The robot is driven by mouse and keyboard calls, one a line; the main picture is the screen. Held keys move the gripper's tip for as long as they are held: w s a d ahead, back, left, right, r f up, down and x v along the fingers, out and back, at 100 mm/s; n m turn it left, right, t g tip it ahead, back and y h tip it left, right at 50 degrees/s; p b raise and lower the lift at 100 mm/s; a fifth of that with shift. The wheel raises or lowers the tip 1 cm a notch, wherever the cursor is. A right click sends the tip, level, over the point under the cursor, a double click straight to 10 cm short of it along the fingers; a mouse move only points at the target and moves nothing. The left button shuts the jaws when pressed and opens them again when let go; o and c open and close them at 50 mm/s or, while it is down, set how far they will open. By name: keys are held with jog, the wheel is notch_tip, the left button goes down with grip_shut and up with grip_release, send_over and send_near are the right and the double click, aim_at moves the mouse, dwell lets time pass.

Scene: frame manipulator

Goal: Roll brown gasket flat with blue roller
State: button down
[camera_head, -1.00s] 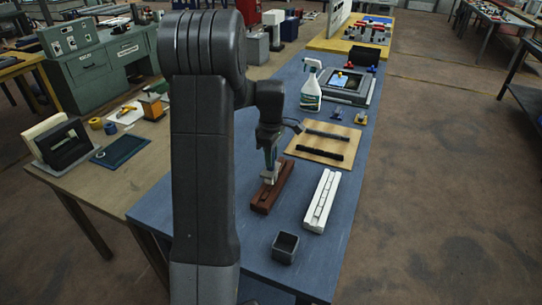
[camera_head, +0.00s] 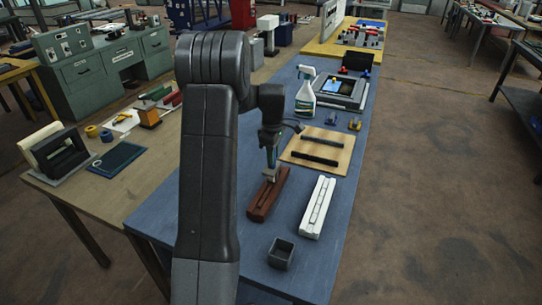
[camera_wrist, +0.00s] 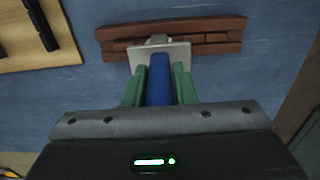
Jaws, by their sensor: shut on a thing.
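A brown block (camera_head: 256,211) with a groove along it lies on the blue table; it also shows at the top of the wrist view (camera_wrist: 222,37). A strip in its groove may be the brown gasket, but I cannot make out its state. My gripper (camera_head: 271,152) is over the block. In the wrist view its green fingers (camera_wrist: 158,88) are shut on the blue handle of the roller (camera_wrist: 160,80). A pale grey plate-like head (camera_wrist: 143,52) at the handle's end overlaps the block's near edge. I cannot tell whether it touches the groove.
A white grooved block (camera_head: 318,208) lies right of the brown one. A grey open box (camera_head: 281,254) stands nearer.

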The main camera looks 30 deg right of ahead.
jog(key=shift+w+d, duration=0.45)
jog(key=shift+d, duration=0.05)
jog(key=shift+w+d+p, duration=0.95)
jog(key=shift+w+d, duration=0.1)
jog(key=shift+d, duration=0.15)
jog(key=shift+d, duration=0.1)
jog(key=shift+w+d+p, duration=0.65)
jog(key=shift+w+d, duration=0.4)
jog(key=shift+d, duration=0.1)
jog(key=shift+r, duration=3)
